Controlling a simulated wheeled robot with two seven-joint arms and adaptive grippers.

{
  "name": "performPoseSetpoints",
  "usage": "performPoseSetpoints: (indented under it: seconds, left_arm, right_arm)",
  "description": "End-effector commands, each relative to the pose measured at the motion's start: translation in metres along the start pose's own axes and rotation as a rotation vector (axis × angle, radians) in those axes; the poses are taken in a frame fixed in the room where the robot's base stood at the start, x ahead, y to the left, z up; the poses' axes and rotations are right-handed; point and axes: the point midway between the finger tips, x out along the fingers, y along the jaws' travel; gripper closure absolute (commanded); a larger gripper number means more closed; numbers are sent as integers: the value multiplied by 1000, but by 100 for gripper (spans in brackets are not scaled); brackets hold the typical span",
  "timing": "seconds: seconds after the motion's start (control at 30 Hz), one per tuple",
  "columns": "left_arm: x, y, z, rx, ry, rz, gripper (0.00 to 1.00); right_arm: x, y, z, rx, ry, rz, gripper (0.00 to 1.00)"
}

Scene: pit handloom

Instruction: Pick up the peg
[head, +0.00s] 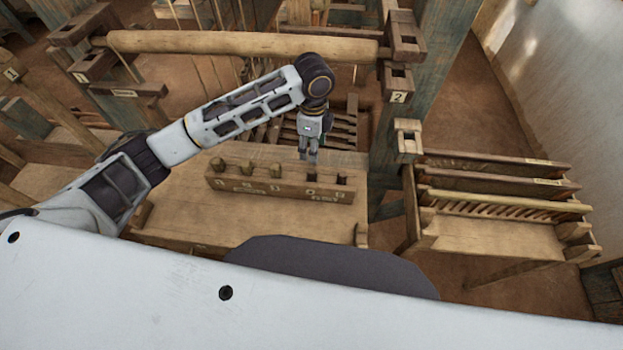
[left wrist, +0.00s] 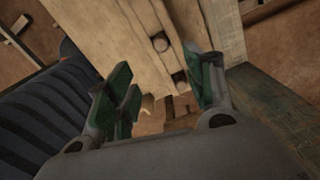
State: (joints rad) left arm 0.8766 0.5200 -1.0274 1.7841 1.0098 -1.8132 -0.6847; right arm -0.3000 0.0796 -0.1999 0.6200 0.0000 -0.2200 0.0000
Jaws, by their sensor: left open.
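A wooden peg rack (head: 280,190) with carved marks on its front stands on the bench board. Several short pegs stand upright in its left part, one of them a middle peg (head: 275,168). Toward its right end are a dark spot and a dark-topped peg or hole (head: 341,178); I cannot tell which. My left gripper (head: 310,156) points down at the rack's back edge, right of the middle peg. In the left wrist view its green-padded fingers (left wrist: 160,90) are apart. My right gripper is not in view.
The bench board (head: 195,215) is clear in front of the rack. A round wooden beam (head: 240,44) crosses behind my left arm. A post with a number 2 label (head: 397,97) stands right of the gripper. A slatted wooden rack (head: 500,235) stands at the right.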

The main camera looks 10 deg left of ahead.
Motion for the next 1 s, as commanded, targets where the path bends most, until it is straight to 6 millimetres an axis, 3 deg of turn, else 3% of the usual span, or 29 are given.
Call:
performPoseSetpoints:
  seconds: [0.37, 0.8, 1.0]
  left_arm:
    - [11, 0, 1, -3, 0, 3, 47]
    - [67, 0, 1, -4, -1, 2, 47]
    - [83, 0, 0, -3, 1, 1, 47]
  right_arm:
    - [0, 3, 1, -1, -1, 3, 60]
    - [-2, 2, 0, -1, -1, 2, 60]
    - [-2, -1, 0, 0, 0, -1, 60]
